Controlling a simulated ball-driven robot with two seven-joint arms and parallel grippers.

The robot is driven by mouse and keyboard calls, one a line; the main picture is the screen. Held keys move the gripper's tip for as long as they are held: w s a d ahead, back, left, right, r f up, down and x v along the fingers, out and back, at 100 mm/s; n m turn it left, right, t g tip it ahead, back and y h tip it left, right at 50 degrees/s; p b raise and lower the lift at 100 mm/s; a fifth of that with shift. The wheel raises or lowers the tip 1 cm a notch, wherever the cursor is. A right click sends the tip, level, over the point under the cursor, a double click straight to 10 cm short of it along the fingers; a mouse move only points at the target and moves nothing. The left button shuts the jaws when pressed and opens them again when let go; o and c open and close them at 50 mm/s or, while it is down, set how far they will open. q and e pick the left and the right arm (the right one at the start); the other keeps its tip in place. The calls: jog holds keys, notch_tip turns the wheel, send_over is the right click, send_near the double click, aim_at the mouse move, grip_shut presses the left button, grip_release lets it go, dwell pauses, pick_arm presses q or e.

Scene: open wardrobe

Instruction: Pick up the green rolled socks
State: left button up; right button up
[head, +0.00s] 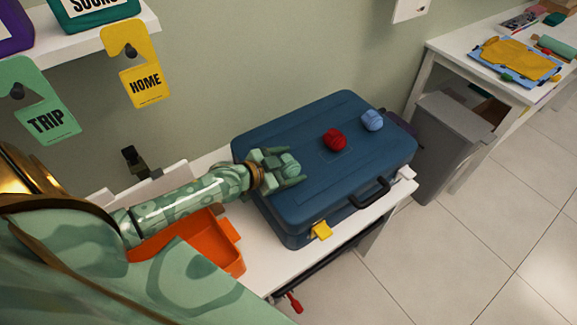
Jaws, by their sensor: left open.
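The green rolled socks (290,164) are a small pale green bundle on the lid of the closed blue suitcase (350,165), near its left side. My left gripper (293,166) reaches in from the left with its fingers apart. The socks show between its fingertips. I cannot tell whether the fingers touch them. The gripper's similar green colour makes the outline hard to separate. My right gripper is not in view.
Red rolled socks (335,138) and blue rolled socks (372,120) lie farther right on the lid. An orange tray (215,258) sits under my left arm. A grey bin (447,135) stands right of the suitcase. Yellow HOME (146,84) and green TRIP (47,121) tags hang at upper left.

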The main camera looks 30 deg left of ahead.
pick_arm(q)
jog(key=c, duration=0.7)
jog(key=shift+r, duration=0.1)
jog(key=shift+c, duration=0.2)
